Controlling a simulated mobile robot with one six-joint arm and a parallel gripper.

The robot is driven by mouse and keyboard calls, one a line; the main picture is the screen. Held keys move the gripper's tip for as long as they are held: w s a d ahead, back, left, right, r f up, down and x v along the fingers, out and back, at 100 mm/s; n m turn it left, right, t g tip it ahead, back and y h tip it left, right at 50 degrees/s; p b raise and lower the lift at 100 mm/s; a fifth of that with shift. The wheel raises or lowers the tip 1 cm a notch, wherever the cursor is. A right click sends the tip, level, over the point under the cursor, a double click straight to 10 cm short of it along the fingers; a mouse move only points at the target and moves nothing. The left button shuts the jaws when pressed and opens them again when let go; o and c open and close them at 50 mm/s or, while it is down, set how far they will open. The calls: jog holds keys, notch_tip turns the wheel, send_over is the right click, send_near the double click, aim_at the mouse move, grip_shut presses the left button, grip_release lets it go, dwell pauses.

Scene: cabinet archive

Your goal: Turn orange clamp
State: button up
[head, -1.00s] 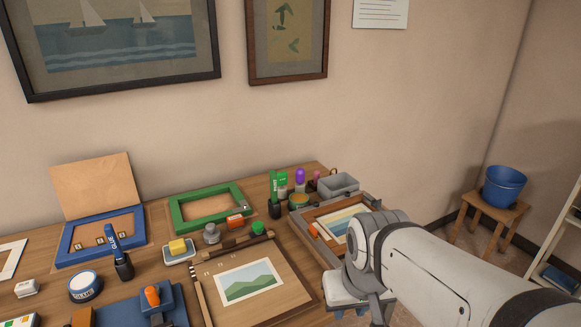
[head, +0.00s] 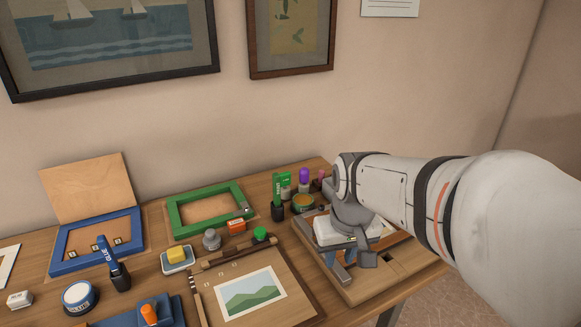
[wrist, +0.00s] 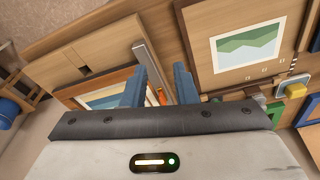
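The orange clamp (wrist: 162,97) shows as a small orange piece between my blue fingers in the wrist view, near a grey metal bar (wrist: 152,66). It lies at the wooden framing jig (head: 385,284) on the right of the bench. In the head view my gripper hides it. My gripper (wrist: 160,76) is open, one finger on each side of the orange piece; I cannot tell if either finger touches it. In the head view my gripper (head: 342,257) is low over the jig's left side. A framed picture (wrist: 100,97) lies in the jig.
Left of the jig is a wooden board (head: 290,313) with a landscape picture (head: 250,293). Paint bottles and a round tin (head: 303,203) stand behind. Another orange knob (head: 149,313) sits on a blue stand. A green frame (head: 208,210) lies further back.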

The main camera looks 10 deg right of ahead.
jog(key=shift+n+g, duration=0.6)
jog(key=shift+g, duration=0.3)
jog(key=w+p, duration=0.2)
jog(key=w, duration=0.5)
jog(key=w+p, duration=0.2)
jog(key=w, duration=0.6)
jog(key=shift+a+f, duration=0.1)
jog(key=shift+f, duration=0.1)
notch_tip(320, 180, down, 8)
jog(key=b, duration=0.5)
jog(key=shift+s+r, duration=0.1)
jog(key=shift+r, duration=0.45)
jog(key=shift+f, duration=0.1)
jog(key=shift+w+f, duration=0.2)
jog(key=shift+f, duration=0.05)
